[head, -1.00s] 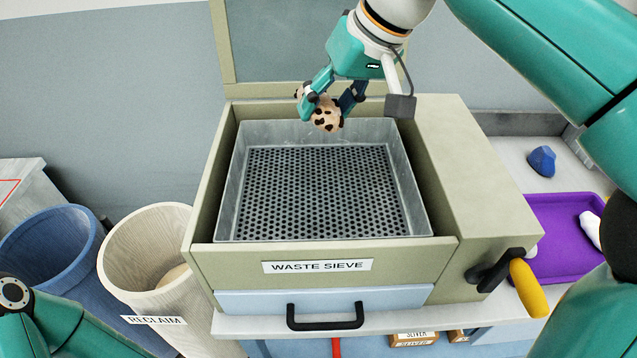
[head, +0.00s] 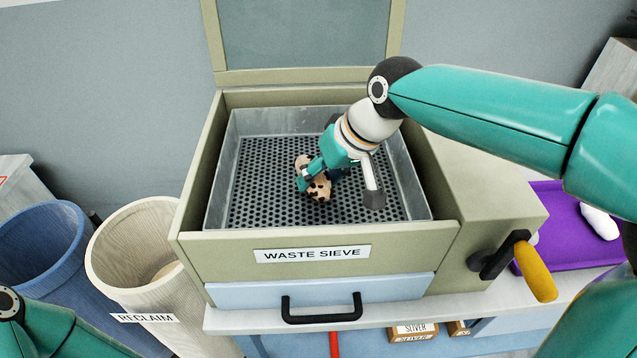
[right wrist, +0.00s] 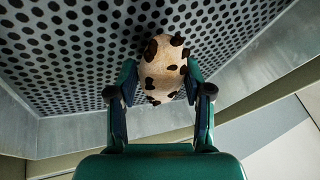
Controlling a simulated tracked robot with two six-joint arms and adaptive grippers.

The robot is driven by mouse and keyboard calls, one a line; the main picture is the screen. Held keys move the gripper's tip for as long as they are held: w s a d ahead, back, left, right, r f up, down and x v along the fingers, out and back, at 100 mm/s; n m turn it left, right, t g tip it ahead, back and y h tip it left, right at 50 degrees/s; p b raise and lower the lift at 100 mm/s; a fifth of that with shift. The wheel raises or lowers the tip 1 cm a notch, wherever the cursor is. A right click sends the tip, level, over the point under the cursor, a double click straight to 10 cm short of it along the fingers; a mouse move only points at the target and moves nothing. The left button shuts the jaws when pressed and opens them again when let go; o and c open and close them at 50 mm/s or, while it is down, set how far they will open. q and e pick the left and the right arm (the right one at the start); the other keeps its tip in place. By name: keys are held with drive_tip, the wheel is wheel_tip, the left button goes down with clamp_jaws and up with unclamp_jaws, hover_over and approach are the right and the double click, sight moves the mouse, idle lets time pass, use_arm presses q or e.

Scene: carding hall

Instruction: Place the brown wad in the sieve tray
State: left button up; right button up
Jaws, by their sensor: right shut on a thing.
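The wad (head: 319,190) is tan with dark brown patches. My right gripper (head: 314,178) is shut on it, inside the walls of the sieve tray (head: 258,165), a grey metal tray with a perforated floor. In the right wrist view the wad (right wrist: 163,62) sits between the two fingers (right wrist: 158,88), in front of the perforated floor. I cannot tell whether it touches the floor. My left arm shows only at the lower left; its gripper is out of view.
The tray sits in the olive waste sieve box (head: 200,258), whose lid (head: 300,40) stands open behind. A yellow crank handle (head: 535,272) sticks out at right. A purple tray (head: 560,225) holds a white lump (head: 600,222). The reclaim bin (head: 135,260) and a blue bin (head: 40,250) stand left.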

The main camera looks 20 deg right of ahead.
drive_tip(key=shift+f, duration=0.8)
drive_tip(key=o, duration=1.2)
drive_tip(key=shift+f, duration=0.1)
drive_tip(key=shift+c, duration=0.2)
drive_tip(key=v, duration=1.2)
drive_tip(key=shift+p, duration=0.3)
drive_tip(key=shift+s, duration=0.1)
